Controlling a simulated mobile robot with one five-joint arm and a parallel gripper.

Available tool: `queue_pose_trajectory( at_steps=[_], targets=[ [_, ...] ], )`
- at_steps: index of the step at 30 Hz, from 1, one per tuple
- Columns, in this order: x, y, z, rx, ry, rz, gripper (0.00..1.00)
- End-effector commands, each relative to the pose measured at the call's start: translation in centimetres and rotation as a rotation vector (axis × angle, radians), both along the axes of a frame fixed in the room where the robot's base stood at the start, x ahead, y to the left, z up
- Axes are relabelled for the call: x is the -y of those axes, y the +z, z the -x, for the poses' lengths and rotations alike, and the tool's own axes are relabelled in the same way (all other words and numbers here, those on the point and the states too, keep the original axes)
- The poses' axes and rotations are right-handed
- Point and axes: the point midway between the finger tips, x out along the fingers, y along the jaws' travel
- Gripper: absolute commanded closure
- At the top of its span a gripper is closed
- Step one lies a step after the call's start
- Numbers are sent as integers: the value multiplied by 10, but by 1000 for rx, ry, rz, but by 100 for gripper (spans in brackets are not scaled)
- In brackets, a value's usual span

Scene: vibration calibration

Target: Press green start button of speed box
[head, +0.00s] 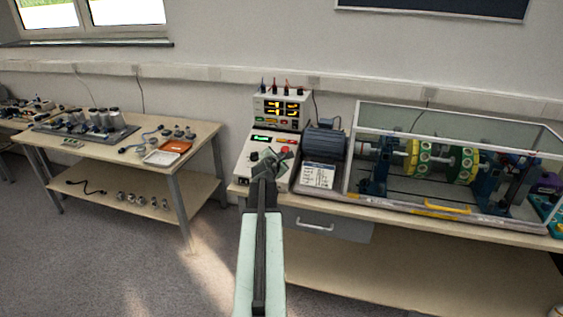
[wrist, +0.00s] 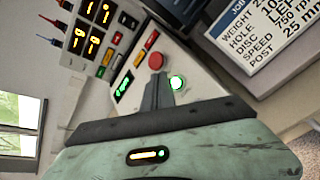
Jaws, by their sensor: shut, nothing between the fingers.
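The speed box (head: 245,172) is a pale box with a sloped front on the right-hand bench, in the head view. It also shows in the wrist view (wrist: 190,68). Its round green button (wrist: 177,82) glows, and a red button (wrist: 155,61) sits beside it. My gripper (wrist: 159,78) is shut and empty, its tips over the panel right beside the green button. I cannot tell whether they touch the panel. In the head view my gripper (head: 284,153) covers part of the panel and hides the green button.
A meter box (head: 282,106) with lit yellow displays and upright probes stands behind the speed box. A job card (head: 318,177) and a dark unit (head: 323,142) stand at its right. Further right is a clear-covered rotor rig (head: 430,155). A second table (head: 90,165) stands left across open floor.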

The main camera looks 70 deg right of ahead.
Motion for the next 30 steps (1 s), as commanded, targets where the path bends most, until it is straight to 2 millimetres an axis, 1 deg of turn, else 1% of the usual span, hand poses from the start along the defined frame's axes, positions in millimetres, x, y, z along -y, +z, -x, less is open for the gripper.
queue_pose_trajectory(
  at_steps=[1, 10, 30],
  targets=[
    [-3, 10, 0, 0, 0, 0, 100],
    [-16, 37, 1, 1, 0, 0, 100],
    [-17, 36, 1, 1, 0, 0, 100]
  ],
)
